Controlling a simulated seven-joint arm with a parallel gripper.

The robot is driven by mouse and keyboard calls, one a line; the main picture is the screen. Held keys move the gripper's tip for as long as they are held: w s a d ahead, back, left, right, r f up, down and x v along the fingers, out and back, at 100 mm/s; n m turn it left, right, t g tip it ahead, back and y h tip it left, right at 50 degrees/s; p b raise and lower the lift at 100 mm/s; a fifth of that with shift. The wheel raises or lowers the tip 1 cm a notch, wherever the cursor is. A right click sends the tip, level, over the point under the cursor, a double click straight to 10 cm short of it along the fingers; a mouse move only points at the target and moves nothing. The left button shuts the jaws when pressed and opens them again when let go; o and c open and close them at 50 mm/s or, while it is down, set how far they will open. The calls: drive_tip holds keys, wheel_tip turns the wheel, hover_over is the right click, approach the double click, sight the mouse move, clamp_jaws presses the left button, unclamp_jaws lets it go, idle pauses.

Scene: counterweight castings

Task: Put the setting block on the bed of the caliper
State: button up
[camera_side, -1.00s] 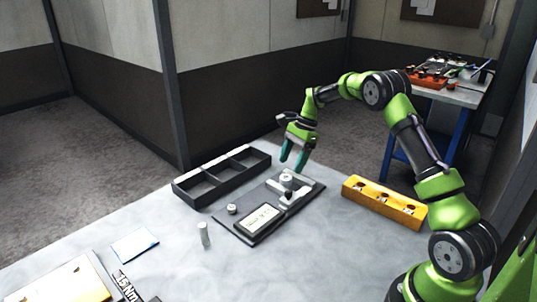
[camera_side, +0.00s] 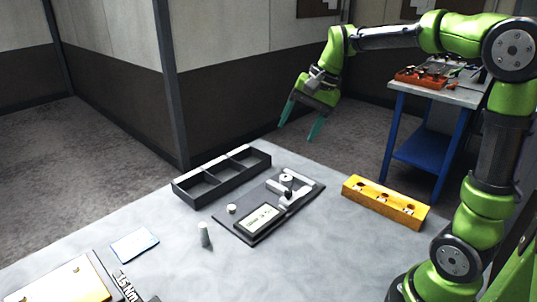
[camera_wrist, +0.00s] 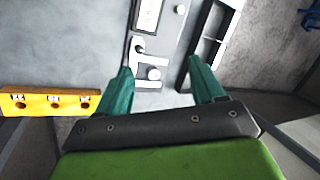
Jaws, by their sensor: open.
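The caliper (camera_side: 248,232) is a dark plate with a pale display and light jaws, lying flat on the table. A pale round piece (camera_side: 287,178) rests at its far end beside the jaws; it also shows in the wrist view (camera_wrist: 153,74). It looks like the setting block, but I cannot be sure. A second small round piece (camera_side: 231,209) is on the plate's left corner. My gripper (camera_side: 297,132) is open and empty, well above and beyond the caliper. In the wrist view, its fingers (camera_wrist: 160,64) are spread, with nothing between them.
A black three-compartment tray (camera_side: 190,203) lies left of the caliper. A yellow block with several holes (camera_side: 384,201) is right of it.

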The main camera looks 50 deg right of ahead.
drive_tip(key=s+a+f+n+t, duration=0.1)
drive_tip(key=s+a+n, duration=0.3)
drive_tip(key=s, duration=0.3)
drive_tip(key=s+a+f+n+t, duration=0.1)
drive_tip(key=s+a+n, duration=0.3)
drive_tip(key=s, duration=0.4)
drive_tip(key=shift+s+a+t, duration=0.2)
drive_tip(key=shift+a+t, duration=0.25)
drive_tip(key=shift+t, duration=0.35)
